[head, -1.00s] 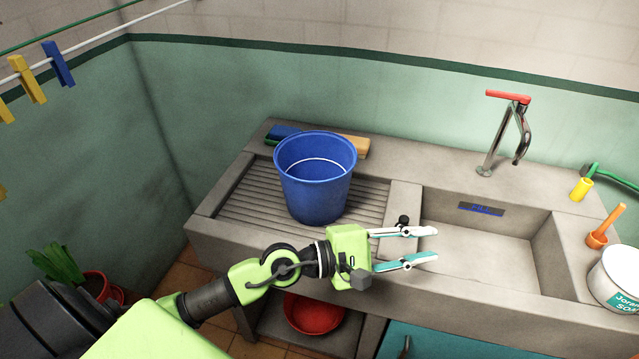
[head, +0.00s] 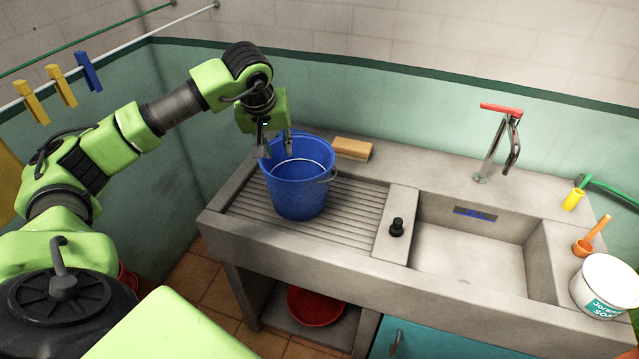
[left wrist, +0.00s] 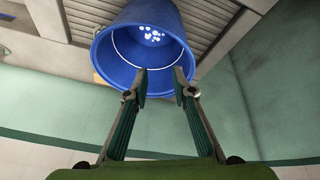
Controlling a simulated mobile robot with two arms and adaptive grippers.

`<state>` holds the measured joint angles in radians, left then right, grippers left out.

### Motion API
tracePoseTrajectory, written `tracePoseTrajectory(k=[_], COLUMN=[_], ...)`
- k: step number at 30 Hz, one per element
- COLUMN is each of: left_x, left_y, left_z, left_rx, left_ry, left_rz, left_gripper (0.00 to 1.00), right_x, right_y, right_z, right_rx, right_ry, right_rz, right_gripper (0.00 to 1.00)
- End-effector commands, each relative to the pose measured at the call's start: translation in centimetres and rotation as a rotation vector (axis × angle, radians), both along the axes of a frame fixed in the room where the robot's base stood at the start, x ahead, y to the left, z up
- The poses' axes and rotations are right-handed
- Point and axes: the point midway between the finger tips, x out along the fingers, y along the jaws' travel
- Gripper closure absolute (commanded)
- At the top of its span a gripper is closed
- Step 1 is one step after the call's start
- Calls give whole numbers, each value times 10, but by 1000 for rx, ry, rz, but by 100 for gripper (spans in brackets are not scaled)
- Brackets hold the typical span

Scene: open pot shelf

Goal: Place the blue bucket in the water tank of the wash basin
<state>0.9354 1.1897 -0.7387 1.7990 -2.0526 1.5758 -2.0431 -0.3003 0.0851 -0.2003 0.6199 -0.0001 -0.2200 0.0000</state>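The blue bucket (head: 297,190) stands upright on the ribbed drainboard at the left of the wash basin (head: 300,238). In the left wrist view I look into the open mouth of the bucket (left wrist: 150,45), with white spots inside near its bottom. The water tank (head: 460,258) at the right of the basin looks empty. My left gripper (head: 277,152) points down at the bucket's back-left rim. Its fingers (left wrist: 160,80) are apart, with the tips overlapping the rim in the wrist view; I cannot tell whether they touch it. My right gripper is not in view.
A wooden brush (head: 352,149) lies behind the bucket. The tap (head: 497,145) rises behind the tank. A white soap tub (head: 606,288) is at the right. A red basin (head: 315,306) sits below.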

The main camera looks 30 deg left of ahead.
Motion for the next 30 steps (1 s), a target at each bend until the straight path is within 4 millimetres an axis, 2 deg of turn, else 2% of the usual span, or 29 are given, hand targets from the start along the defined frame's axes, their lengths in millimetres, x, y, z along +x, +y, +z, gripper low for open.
tracePoseTrajectory(k=[6,9,15,21,25,30], left_x=[15,21,26,35,42,44], left_y=[5,7,8,11,14,15], left_z=[-41,-55,-67,-91,-108,-114], left_rx=[-4,-4,-4,-7,-6,-4], left_ry=[4,3,1,4,1,-1], left_rz=[-1,-1,-2,-1,-1,-2], left_gripper=[76,76,76,76,76,76], right_x=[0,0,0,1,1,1], right_y=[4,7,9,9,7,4], right_z=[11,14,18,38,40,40], right_rx=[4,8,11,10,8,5], right_ry=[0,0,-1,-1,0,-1], right_rz=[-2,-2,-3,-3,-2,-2], right_gripper=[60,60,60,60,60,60])
